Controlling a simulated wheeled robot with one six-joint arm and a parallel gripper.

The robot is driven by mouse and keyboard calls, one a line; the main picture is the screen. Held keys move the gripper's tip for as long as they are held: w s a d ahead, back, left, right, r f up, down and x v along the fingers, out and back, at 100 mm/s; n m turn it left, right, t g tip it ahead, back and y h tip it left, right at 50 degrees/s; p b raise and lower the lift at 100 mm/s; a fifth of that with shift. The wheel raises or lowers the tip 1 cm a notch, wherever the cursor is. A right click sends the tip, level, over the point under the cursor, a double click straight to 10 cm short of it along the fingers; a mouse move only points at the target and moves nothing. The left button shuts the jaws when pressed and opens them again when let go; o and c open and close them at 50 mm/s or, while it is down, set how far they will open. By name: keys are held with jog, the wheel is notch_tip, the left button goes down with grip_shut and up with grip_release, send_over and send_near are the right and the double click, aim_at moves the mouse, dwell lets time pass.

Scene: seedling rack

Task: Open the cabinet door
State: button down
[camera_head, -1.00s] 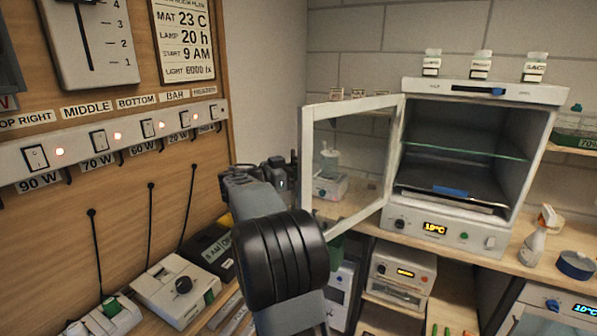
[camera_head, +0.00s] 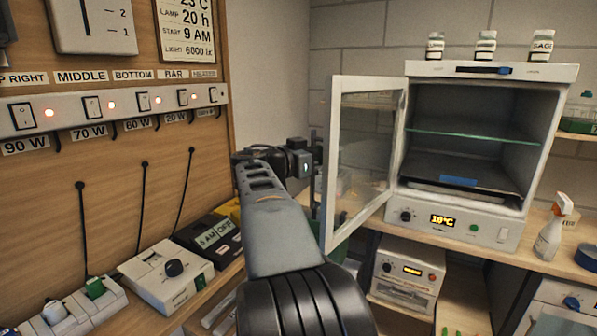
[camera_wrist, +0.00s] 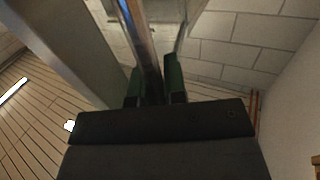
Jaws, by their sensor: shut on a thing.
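The white cabinet (camera_head: 398,221) stands on the bench at the right, with its front open. Its glass door with a white frame (camera_head: 334,165) is hinged on the left side and swung well out toward me. My gripper is at the door's free edge; in the head view its tips are mostly hidden behind my arm and wrist. In the wrist view, the green fingers of my gripper (camera_wrist: 155,88) are shut on a long thin bar (camera_wrist: 148,45) running between them, which looks like the door's handle or edge.
Inside the cabinet are a glass shelf (camera_head: 470,137) and a dark lower shelf. Several jars stand on top. A spray bottle (camera_head: 553,232) is to its right. A white device (camera_head: 408,274) sits below the bench. A wooden switch panel (camera_head: 120,190) borders the left side.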

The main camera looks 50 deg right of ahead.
jog(key=shift+s+a+r+b, duration=0.1)
jog(key=shift+s+b, duration=0.45)
jog(key=shift+s, duration=0.8)
jog(key=c, duration=1.2)
grip_release()
jog(key=shift+o, duration=0.2)
jog(key=shift+w, duration=0.1)
jog(key=b+v, duration=0.2)
jog(key=v, duration=1.2)
